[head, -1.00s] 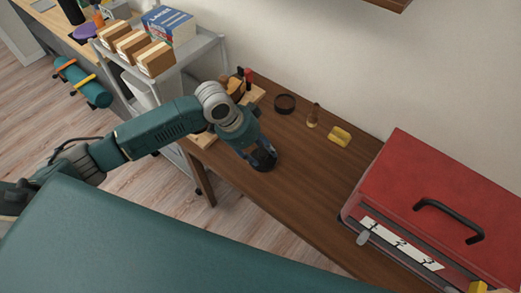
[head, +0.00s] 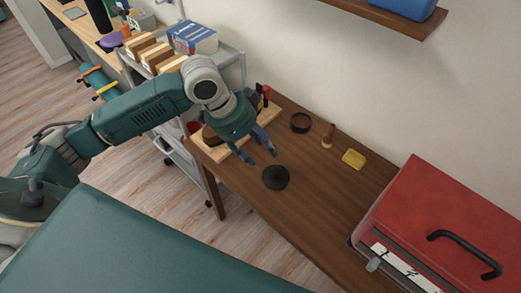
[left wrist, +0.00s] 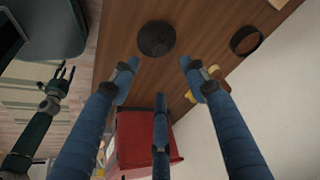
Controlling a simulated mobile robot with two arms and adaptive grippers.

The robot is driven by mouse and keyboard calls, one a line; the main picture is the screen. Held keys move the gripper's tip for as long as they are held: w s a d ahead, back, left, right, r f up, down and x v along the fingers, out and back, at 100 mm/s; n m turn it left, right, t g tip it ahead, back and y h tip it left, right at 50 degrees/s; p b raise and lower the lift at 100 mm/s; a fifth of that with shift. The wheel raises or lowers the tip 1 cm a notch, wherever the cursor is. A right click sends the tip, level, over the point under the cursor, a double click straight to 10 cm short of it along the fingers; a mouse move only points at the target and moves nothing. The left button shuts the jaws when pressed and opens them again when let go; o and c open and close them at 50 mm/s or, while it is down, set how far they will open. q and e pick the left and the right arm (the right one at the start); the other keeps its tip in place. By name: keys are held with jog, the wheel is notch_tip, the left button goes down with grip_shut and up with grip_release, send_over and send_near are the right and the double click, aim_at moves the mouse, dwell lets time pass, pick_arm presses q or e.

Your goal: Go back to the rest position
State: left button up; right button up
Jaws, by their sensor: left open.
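My left gripper (head: 258,155) is open and empty above the brown desk (head: 310,200). Its blue fingers also show spread in the left wrist view (left wrist: 158,75). A black round piece (head: 275,177) lies on the desk just beyond the fingertips, apart from them; it also shows in the left wrist view (left wrist: 156,39). My right gripper (left wrist: 58,76) shows small at the left of the left wrist view, its fingers spread and nothing visible between them. It is not in the head view.
On the desk are a dark ring (head: 300,122), a small brush-like item (head: 327,136), a yellow block (head: 353,159), a wooden board (head: 205,150) and a red toolbox (head: 440,225). A grey cart (head: 233,62) stands behind my left arm. A shelf (head: 385,15) hangs above.

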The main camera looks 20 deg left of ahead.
dwell(0.3)
pick_arm(q)
jog(key=s+d+f+n, duration=0.1)
jog(key=s+d+f, duration=0.3)
jog(key=s+d+f+n+t, duration=0.1)
jog(key=s+d+f, duration=0.3)
jog(key=shift+s, duration=0.15)
jog(key=s+a+f+n+y, duration=0.35)
jog(key=s+a+n, duration=0.45)
jog(key=s, duration=0.4)
notch_tip(320, 180, down, 28)
jog(key=s+a+m+g, duration=0.1)
jog(key=s+g, duration=0.1)
jog(key=s+a+f, duration=0.3)
jog(key=s+f, duration=1.2)
jog(key=s, duration=0.2)
jog(key=shift+f+g, duration=0.25)
jog(key=shift+g, duration=0.15)
